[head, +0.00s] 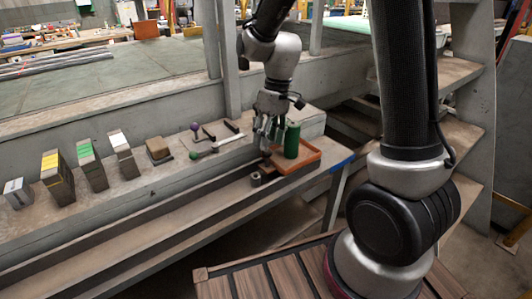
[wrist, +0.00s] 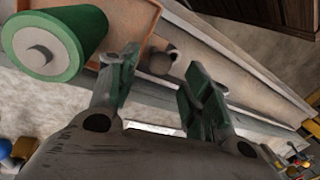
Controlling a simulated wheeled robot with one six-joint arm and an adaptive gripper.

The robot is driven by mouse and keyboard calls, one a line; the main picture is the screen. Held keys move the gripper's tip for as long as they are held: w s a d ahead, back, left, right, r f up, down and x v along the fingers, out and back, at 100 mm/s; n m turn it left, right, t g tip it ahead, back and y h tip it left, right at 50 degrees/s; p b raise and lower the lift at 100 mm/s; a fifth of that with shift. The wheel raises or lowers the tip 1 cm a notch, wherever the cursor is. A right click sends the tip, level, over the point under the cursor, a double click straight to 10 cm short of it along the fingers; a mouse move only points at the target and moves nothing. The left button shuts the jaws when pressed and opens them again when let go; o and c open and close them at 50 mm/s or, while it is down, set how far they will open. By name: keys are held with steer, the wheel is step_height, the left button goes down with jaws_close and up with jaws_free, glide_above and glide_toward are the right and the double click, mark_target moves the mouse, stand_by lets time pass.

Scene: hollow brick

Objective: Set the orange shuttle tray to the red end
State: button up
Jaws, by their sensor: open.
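The orange shuttle tray (head: 308,158) sits at the right end of a long channel (head: 170,212), beside a blue mark (head: 342,162). A green cylinder (head: 292,140) stands upright in the tray, with a pale disc on its top in the wrist view (wrist: 40,48). A dark grey round piece (head: 256,178) is at the tray's left side; it also shows in the wrist view (wrist: 158,60). I cannot tell whether it is fixed to the tray. My gripper (head: 268,130) is open above the tray's left side, left of the cylinder. No red end shows.
On the ledge behind the channel stand a yellow-striped box (head: 57,177), a green-striped box (head: 91,165), a white-striped box (head: 123,154) and a tan block (head: 158,149). A green-handled tool (head: 204,153) and a purple ball (head: 195,127) lie closer to my gripper. The channel left of the tray looks clear.

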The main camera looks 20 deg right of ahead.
mark_target(267, 153)
steer(key=f, duration=0.5)
steer(key=shift+s+a, duration=0.25)
steer(key=shift+a, duration=0.15)
steer(key=shift+c, duration=0.5)
jaws_close()
